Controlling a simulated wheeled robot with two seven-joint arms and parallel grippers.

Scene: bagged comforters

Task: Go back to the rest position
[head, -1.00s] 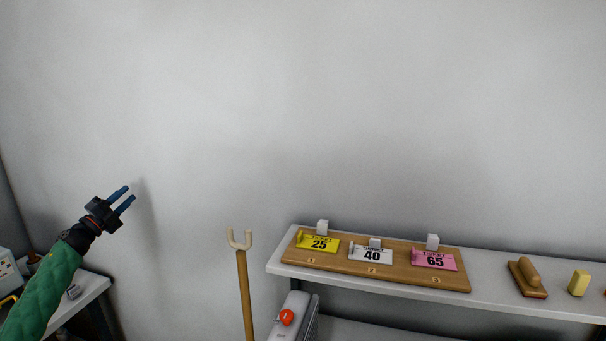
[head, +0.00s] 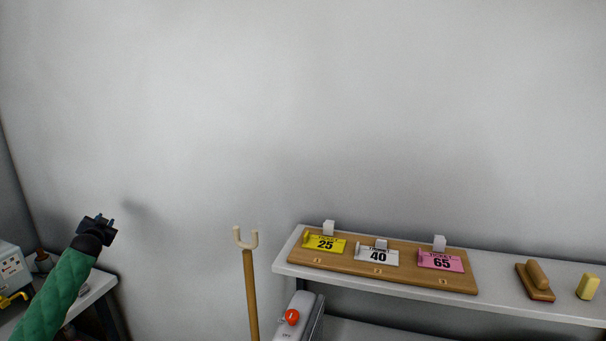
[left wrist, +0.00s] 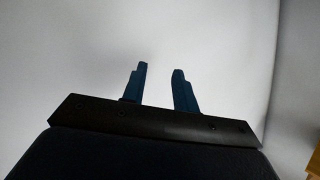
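My left gripper (head: 105,219) is at the lower left of the head view, on an arm in a green quilted sleeve, in front of the bare wall. In the left wrist view its two blue fingers (left wrist: 160,85) stand apart with nothing between them. My right gripper is in neither view.
A grey shelf (head: 530,308) at right holds a wooden board (head: 340,262) with yellow, white and pink tickets, a wooden block tool (head: 535,280) and a yellow block (head: 588,287). A forked wooden pole (head: 251,295) stands left of it. A side table (head: 97,288) is at far left.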

